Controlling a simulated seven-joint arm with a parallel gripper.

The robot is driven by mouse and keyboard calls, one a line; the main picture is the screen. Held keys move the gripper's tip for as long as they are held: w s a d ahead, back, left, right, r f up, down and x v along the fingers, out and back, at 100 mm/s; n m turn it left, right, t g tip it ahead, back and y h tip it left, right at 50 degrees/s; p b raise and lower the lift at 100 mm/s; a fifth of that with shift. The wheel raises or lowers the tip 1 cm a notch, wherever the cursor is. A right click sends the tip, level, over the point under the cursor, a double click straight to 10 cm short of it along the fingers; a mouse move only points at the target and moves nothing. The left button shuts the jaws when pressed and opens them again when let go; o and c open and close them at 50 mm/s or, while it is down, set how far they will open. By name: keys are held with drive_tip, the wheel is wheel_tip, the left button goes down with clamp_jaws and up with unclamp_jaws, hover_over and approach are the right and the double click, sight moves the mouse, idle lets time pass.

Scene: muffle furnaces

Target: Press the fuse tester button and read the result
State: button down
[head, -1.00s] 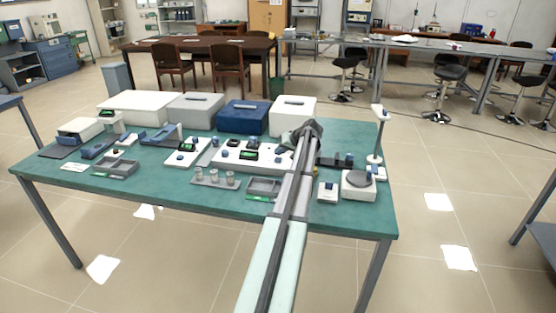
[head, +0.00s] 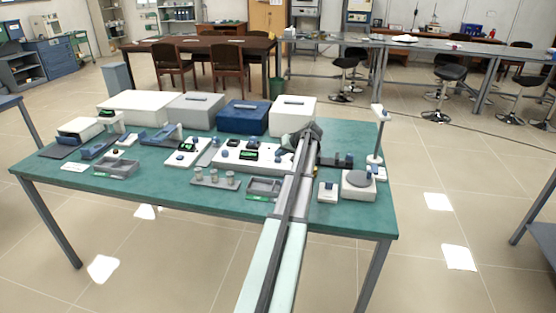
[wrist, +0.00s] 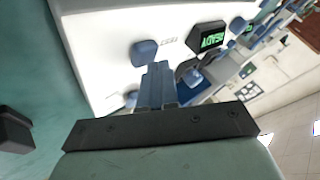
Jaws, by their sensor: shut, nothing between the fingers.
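A white panel unit (wrist: 100,60) fills the upper left of the wrist view. It carries a dark display (wrist: 207,37) reading READY in green and several blue caps. One blue cap (wrist: 143,52) is just left of my fingertips, and another (wrist: 195,78) is to their right. I cannot tell which cap is the fuse tester button. My gripper (wrist: 157,68) is shut and empty over the panel; contact cannot be told. In the head view my gripper (head: 284,148) is at the right end of the long white panel (head: 227,164), partly hidden by my arm.
White, grey and blue boxes (head: 243,117) line the back of the green table (head: 130,195). A second white unit with a display (head: 186,153) stands left of the panel. Grey trays (head: 115,168) and a round-topped device (head: 359,182) are nearby.

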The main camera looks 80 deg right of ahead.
sight(280, 159)
drive_tip(key=shift+f, duration=0.4)
idle(0.6)
drive_tip(key=shift+r, duration=0.95)
drive_tip(key=shift+r, duration=2.5)
